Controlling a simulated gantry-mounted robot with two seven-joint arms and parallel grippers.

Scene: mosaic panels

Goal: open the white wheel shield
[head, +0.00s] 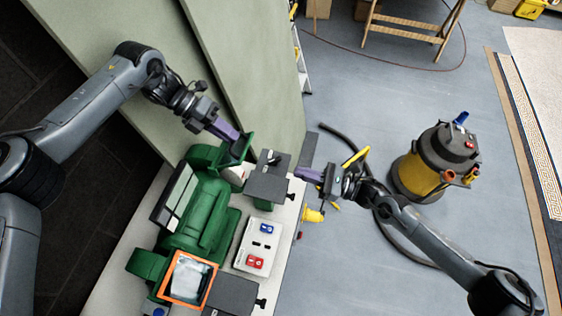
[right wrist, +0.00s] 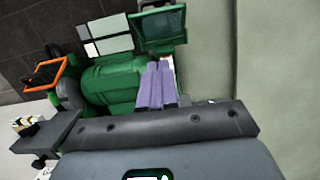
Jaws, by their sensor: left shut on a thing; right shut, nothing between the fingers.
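A green bench grinder (head: 195,235) stands on the bench; it also shows in the right wrist view (right wrist: 105,80). The green-framed shield (head: 243,147) is at its far end, above the whitish wheel (head: 234,174). The shield stands tilted up in the right wrist view (right wrist: 158,28). My left gripper (head: 233,138) is shut on the green-framed shield, partly hiding it. My right gripper (head: 301,173) is shut and empty, right of the grinder and apart from it. Its purple fingers show in its wrist view (right wrist: 155,86).
An orange-framed shield (head: 187,278) is at the grinder's near end. Dark grey tool rests (head: 268,180) and a switch box (head: 258,245) with blue and red buttons lie along its right side. A yellow and black vacuum (head: 437,160) stands on the floor. Green panels (head: 245,60) rise behind.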

